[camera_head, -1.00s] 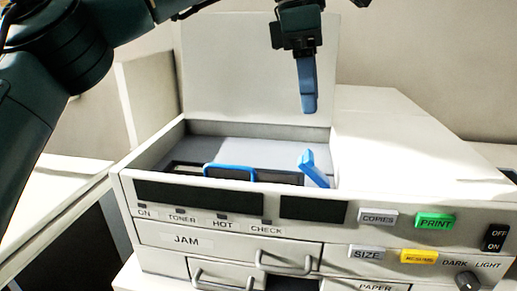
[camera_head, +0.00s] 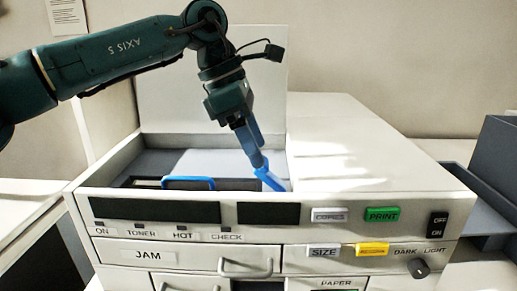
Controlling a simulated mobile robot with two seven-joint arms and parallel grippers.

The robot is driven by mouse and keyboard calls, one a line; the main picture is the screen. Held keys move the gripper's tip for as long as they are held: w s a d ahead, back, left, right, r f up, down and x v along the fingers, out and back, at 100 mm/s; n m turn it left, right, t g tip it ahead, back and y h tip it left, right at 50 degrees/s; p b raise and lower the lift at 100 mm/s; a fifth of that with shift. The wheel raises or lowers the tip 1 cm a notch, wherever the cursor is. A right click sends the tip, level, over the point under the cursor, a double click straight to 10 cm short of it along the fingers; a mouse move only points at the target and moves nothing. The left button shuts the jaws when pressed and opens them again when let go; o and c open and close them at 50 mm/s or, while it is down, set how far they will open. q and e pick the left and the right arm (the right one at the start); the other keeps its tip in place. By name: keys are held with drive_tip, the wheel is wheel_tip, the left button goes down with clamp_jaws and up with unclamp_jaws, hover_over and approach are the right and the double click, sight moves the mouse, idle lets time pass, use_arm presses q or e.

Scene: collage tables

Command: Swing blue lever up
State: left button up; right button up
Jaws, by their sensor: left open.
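The blue lever (camera_head: 272,181) stands tilted in the right part of the copier's open bay, its foot hidden behind the front panel. My left gripper (camera_head: 256,160) comes down from above with its blue fingers right at the lever's upper end. The fingers overlap the lever in the picture, and I cannot tell whether they touch it. The gripper is open, though the gap between its fingers is hard to see from this side. My right gripper is out of view.
The copier's raised lid (camera_head: 215,100) stands behind the bay. A blue handle (camera_head: 188,180) lies left of the lever. The bay's front wall carries dark displays and labels. The white top (camera_head: 360,150) to the right is clear.

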sight(272, 176)
use_arm(q)
drive_tip(key=shift+x, duration=1.1)
drive_tip(key=c, duration=1)
